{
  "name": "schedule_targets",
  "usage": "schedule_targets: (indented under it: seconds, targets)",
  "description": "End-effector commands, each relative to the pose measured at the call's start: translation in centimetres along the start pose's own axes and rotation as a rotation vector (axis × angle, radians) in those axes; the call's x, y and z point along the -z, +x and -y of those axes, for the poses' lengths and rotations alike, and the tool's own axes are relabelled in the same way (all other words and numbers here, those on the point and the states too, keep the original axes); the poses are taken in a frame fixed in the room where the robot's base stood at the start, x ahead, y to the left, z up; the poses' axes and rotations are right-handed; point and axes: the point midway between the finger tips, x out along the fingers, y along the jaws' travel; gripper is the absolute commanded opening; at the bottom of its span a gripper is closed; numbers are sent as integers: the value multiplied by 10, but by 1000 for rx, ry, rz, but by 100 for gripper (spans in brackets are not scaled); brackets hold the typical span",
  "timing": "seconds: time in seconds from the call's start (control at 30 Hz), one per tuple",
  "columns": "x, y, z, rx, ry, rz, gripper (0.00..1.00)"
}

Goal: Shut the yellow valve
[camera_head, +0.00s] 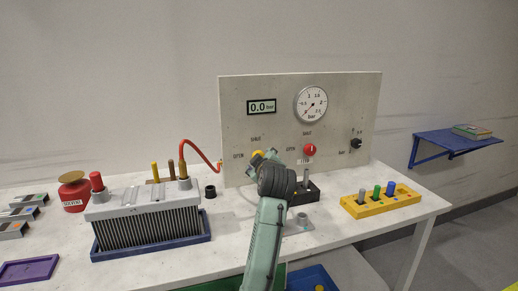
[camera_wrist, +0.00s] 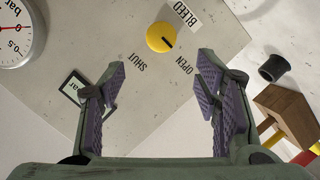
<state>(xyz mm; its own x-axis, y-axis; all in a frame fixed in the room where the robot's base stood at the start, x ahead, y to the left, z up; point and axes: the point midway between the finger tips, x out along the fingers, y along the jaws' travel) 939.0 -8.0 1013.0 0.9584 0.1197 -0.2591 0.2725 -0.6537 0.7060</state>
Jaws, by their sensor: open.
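The yellow valve (camera_wrist: 161,37) is a round yellow knob on the grey panel, ahead of my gripper in the wrist view. Its dark pointer line slants toward the OPEN label (camera_wrist: 186,66); the SHUT label (camera_wrist: 137,64) is on the other side.
The panel (camera_head: 240,130) also carries a red knob (camera_head: 309,150), a black knob (camera_head: 356,143), a round gauge (camera_head: 311,104) and a display reading 0.0 bar (camera_head: 262,107). A red hose (camera_head: 199,151) curves to the panel's left. A finned block (camera_head: 145,220) stands left of my arm.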

Motion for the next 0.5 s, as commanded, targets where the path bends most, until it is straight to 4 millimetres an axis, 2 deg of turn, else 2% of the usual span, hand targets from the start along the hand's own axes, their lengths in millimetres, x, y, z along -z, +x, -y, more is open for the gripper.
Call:
schedule_targets:
  seconds: [0.17,0.5]
  targets:
    - [-4,15,-1,13,-2,12,57]
    - [-3,78,-1,12,-2,11,57]
